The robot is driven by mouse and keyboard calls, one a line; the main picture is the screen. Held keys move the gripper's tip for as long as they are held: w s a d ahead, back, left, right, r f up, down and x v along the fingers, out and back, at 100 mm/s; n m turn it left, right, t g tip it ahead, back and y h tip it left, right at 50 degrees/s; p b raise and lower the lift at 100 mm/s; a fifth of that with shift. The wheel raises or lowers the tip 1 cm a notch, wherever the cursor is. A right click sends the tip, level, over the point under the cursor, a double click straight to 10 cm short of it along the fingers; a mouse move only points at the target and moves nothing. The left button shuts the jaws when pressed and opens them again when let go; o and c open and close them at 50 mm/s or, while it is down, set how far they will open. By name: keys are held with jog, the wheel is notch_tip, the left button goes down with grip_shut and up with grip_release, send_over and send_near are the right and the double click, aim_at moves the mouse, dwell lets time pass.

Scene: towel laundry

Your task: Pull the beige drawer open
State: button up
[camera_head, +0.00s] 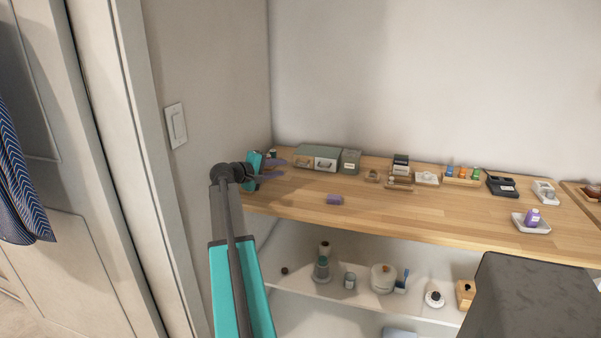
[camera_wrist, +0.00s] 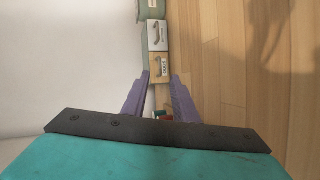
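The beige drawer (camera_head: 302,160) is the left front of a small green drawer box (camera_head: 318,150) on the wooden counter, and it looks closed. In the wrist view the beige drawer (camera_wrist: 154,62) shows a handle and a small label, straight ahead of the fingertips. The white drawer (camera_head: 325,164) sits right beside it. My gripper (camera_head: 282,168) is just left of the box, with its purple fingers pointing toward it. In the wrist view my gripper (camera_wrist: 160,77) is open, with nothing clearly held. The exact gap to the handle is hard to tell.
Small red and teal items (camera_wrist: 162,115) lie between or below the fingers in the wrist view. A grey-green box (camera_head: 350,161) stands right of the drawers. The wall is close behind.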

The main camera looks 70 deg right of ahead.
dwell(0.4)
jog(key=p, duration=0.2)
send_near(306, 159)
jog(key=s+d+f, duration=0.2)
jog(key=shift+s+d+f, duration=0.25)
jog(key=shift+s, duration=0.1)
jog(key=shift+s+d+f, duration=0.2)
jog(key=shift+s+d, duration=0.1)
jog(key=shift+d, duration=0.2)
grip_shut()
